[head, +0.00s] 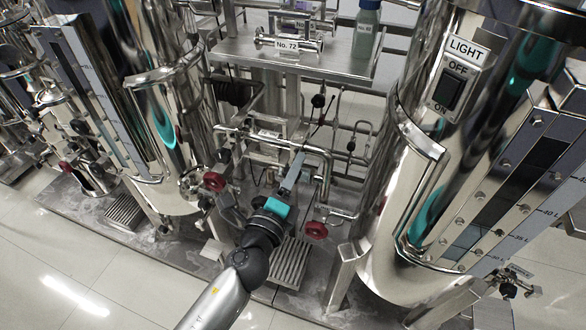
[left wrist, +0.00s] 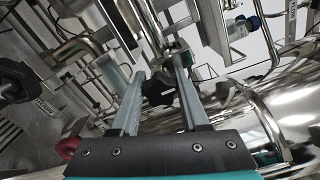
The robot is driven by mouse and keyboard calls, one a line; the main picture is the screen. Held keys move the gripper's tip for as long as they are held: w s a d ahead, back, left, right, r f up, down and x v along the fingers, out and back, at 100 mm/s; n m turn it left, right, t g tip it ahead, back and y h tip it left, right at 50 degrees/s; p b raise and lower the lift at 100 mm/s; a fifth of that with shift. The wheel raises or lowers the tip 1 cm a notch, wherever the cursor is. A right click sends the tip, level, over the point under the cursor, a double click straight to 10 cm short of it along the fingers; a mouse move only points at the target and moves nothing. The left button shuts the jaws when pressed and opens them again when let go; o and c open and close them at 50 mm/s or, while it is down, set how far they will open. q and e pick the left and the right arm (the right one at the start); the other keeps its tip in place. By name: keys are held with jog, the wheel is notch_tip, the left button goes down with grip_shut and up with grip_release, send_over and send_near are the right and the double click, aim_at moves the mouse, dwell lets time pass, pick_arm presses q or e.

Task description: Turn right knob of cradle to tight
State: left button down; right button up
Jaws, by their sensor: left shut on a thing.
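My left gripper (head: 298,158) reaches in from the bottom of the head view to the piping between two steel tanks. In the left wrist view its two grey fingers (left wrist: 161,75) stand on either side of a black knob (left wrist: 158,90), shut on it. The knob's pointer or marking cannot be read. A metal frame with a small label (head: 268,134), possibly the cradle, sits just left of the fingers in the head view. The gripper hides the held knob there. Another black knob (left wrist: 17,82) shows at the left of the wrist view. My right gripper is out of view.
Large steel tanks stand left (head: 160,120) and right (head: 400,200) of my arm. Red valve handles (head: 214,181) and (head: 316,230) flank the gripper. A shelf (head: 300,62) with a No. 72 tag and a green bottle (head: 366,30) is behind. Pipes crowd the gap.

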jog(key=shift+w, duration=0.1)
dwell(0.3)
pick_arm(q)
jog(key=shift+c, duration=2)
grip_release()
jog(key=shift+s, duration=0.1)
jog(key=b+v, duration=0.3)
jog(key=v, duration=1.2)
jog(key=shift+b, duration=0.3)
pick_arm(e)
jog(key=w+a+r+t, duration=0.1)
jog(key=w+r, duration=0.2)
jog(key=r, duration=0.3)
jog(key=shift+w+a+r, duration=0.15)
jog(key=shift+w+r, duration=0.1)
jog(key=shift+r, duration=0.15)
pick_arm(q)
jog(key=shift+a, duration=0.1)
